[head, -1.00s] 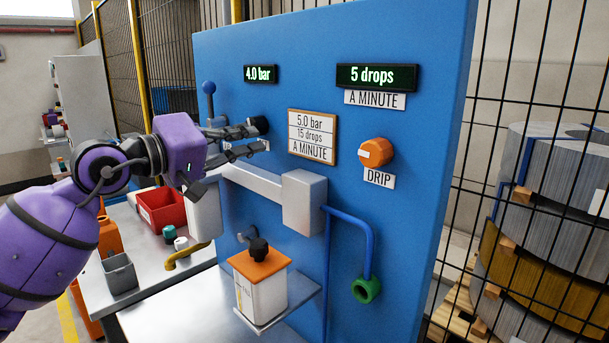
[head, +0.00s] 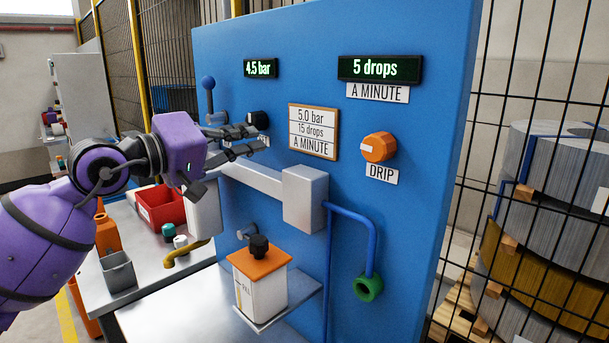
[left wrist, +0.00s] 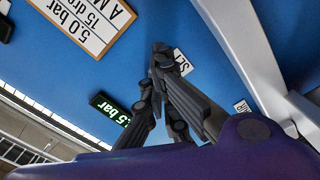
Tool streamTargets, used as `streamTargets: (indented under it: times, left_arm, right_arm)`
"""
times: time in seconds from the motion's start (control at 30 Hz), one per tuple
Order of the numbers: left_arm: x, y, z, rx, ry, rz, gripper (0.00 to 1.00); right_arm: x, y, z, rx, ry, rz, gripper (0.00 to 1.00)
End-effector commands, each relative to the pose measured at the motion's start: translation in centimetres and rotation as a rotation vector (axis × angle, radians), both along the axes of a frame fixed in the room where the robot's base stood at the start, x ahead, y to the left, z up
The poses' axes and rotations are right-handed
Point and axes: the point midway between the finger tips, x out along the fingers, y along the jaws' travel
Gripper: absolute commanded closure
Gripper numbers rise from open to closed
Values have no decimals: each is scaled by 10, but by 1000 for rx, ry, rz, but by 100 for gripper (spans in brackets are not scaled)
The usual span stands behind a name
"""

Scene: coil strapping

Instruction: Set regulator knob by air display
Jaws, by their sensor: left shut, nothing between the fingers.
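The air display (head: 261,68) reads 4.5 bar in green on the blue panel; it also shows upside down in the left wrist view (left wrist: 110,108). The black regulator knob (head: 257,119) is on the panel below it, with its label partly hidden by my fingers. The framed card (head: 313,132) reads 5.0 bar and 15 drops a minute. My left gripper (head: 257,139) is shut and empty, its fingertips just below the knob; I cannot tell whether they touch it. In the left wrist view its fingers (left wrist: 160,52) come together near a label. My right gripper is out of view.
The drip display (head: 380,68) reads 5 drops, above an orange drip knob (head: 379,147). A blue-topped lever (head: 209,92) stands left of the regulator knob. A grey box (head: 304,198) and arm stick out below. An orange-lidded container (head: 260,278) sits on a shelf.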

Motion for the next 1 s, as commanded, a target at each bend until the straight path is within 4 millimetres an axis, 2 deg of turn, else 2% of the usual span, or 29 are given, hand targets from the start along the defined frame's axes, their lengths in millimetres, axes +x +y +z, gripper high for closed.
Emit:
streamTargets:
  times: [0.03,0.53,1.0]
  left_arm:
    - [-2,-2,-8,6,13,-6,100]
    - [-40,37,-5,2,5,-5,100]
    - [-44,39,0,0,0,-7,100]
  right_arm:
    - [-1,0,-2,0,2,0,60]
    - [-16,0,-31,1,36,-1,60]
    - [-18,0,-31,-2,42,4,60]
